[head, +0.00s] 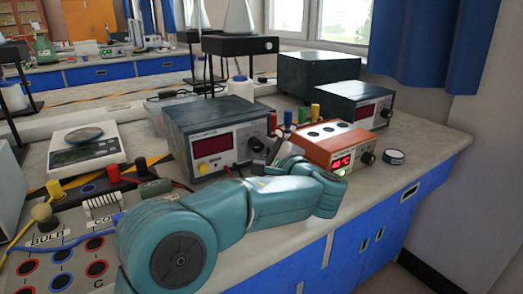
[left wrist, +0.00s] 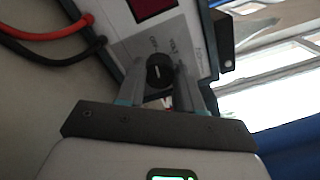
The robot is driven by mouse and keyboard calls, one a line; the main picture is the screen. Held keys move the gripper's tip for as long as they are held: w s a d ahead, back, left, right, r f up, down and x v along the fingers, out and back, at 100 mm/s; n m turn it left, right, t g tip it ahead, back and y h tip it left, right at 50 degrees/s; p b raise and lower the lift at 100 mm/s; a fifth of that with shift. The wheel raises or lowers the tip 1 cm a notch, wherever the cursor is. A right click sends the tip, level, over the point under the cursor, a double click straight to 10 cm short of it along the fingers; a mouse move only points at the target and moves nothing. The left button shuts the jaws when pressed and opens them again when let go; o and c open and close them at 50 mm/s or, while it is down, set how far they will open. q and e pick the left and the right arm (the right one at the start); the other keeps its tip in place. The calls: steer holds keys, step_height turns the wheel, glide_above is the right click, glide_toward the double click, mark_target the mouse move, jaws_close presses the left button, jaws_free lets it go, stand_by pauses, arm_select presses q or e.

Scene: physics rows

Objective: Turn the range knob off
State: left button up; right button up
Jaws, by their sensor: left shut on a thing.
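The range knob (left wrist: 157,66) is a round black knob with a short white pointer line. It sits on the pale front panel of a dark-cased meter (head: 212,124) with a red display. In the head view my left gripper (head: 266,158) is at the panel's right part and partly hides the knob. My right gripper is not in view.
An orange-topped box (head: 331,140) with a red display stands close to the right of my left arm. A scale (head: 86,146) and a terminal board (head: 62,240) are at left. Red and black leads (left wrist: 60,33) run near the meter.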

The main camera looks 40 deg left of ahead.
arm_select(q)
steer(key=o, duration=1)
steer(key=shift+o, duration=0.2)
steer(key=p+v, duration=0.3)
steer(key=v, duration=1.3)
steer(key=shift+s+d, duration=0.1)
steer(key=shift+d, duration=0.1)
